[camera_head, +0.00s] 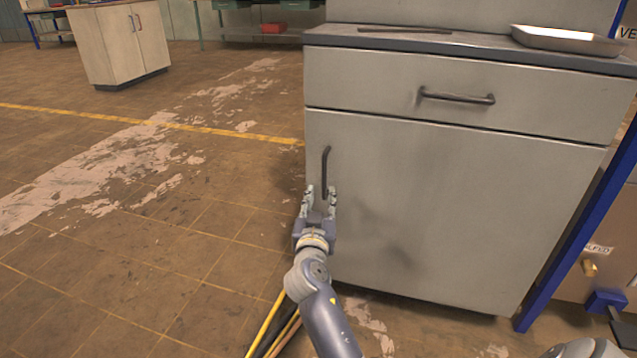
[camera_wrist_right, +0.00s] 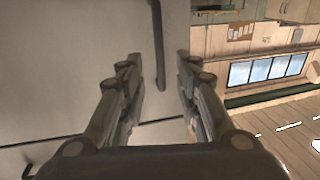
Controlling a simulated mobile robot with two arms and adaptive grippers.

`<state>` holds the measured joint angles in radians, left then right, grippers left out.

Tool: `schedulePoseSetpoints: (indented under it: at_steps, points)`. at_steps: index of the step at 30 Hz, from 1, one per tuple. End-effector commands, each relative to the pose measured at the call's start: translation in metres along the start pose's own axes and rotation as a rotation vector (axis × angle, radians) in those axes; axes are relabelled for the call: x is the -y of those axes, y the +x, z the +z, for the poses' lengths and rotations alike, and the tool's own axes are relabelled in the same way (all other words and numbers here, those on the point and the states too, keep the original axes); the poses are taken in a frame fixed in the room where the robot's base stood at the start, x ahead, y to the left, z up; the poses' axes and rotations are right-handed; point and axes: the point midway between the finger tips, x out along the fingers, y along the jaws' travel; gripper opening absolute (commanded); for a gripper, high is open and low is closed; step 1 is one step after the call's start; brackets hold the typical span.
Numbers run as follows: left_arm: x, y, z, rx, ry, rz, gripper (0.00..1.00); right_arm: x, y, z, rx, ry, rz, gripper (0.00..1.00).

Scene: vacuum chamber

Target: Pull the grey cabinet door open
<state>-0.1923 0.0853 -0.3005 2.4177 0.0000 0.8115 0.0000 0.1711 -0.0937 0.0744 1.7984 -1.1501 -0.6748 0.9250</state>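The grey cabinet door (camera_head: 440,220) is the large lower panel of the cabinet and looks shut. Its dark vertical bar handle (camera_head: 325,172) is near the door's left edge. My right gripper (camera_head: 319,190) is open at the lower part of this handle, with a finger on either side in the picture. In the right wrist view, the handle (camera_wrist_right: 158,45) runs down between the two spread fingers (camera_wrist_right: 158,76). A gap shows on each side of it, so no grip is visible. My left gripper is not in view.
Above the door is a drawer with a horizontal handle (camera_head: 456,97). A metal tray (camera_head: 566,40) lies on the cabinet's dark top (camera_head: 480,47). A blue post (camera_head: 570,245) stands at the right. The floor (camera_head: 200,215) left of the cabinet is clear.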

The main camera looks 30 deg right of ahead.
Motion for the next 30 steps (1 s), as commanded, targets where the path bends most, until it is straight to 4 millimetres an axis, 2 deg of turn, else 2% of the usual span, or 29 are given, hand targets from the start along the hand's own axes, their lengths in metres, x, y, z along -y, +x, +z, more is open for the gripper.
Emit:
schedulePoseSetpoints:
  at_steps: [9, 15, 21, 29, 30]
  points:
    - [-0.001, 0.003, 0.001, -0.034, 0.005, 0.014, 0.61, 0.0, 0.059, 0.002, -0.001, -0.004, 0.001, 0.31]
    - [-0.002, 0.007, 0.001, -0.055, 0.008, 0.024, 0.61, 0.0, 0.087, 0.002, 0.001, -0.003, 0.0, 0.31]
    - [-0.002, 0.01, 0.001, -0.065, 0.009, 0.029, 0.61, 0.0, 0.099, 0.001, 0.002, -0.002, -0.001, 0.31]
    - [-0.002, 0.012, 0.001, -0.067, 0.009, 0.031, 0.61, 0.0, 0.099, 0.001, 0.003, -0.002, -0.001, 0.31]
    - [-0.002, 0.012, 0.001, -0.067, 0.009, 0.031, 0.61, 0.0, 0.099, 0.001, 0.003, -0.002, -0.001, 0.22]
